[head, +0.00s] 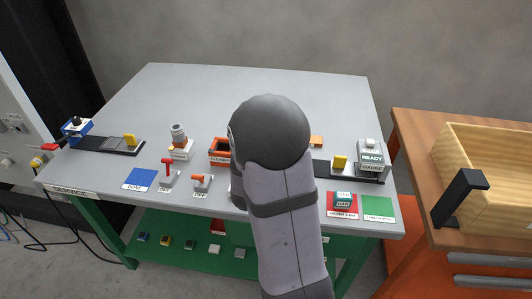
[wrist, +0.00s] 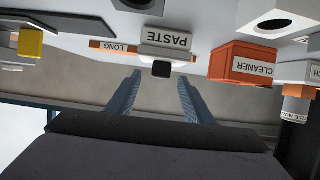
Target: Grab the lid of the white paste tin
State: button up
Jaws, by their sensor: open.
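The white paste tin (wrist: 166,38), labelled PASTE, shows in the wrist view, which is upside down. Its white lid (wrist: 153,53) is on it, with a dark square knob (wrist: 161,69) on top. My gripper (wrist: 159,76) is open, with one finger on each side of the knob in the picture. I see no contact, and I cannot tell how far the fingertips are from the knob. In the head view my arm hides the tin and the gripper.
The orange CLEANER box (wrist: 243,66) stands beside the tin; it also shows in the head view (head: 219,158). An orange piece labelled LONG (wrist: 112,46) is on the tin's other side. A READY gauge (head: 371,157) stands at the right. The back of the grey table (head: 240,85) is clear.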

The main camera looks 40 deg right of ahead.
jog(key=shift+p+x, duration=0.3)
jog(key=shift+x, duration=1.9)
jog(key=shift+r, duration=0.1)
jog(key=c, duration=1.1)
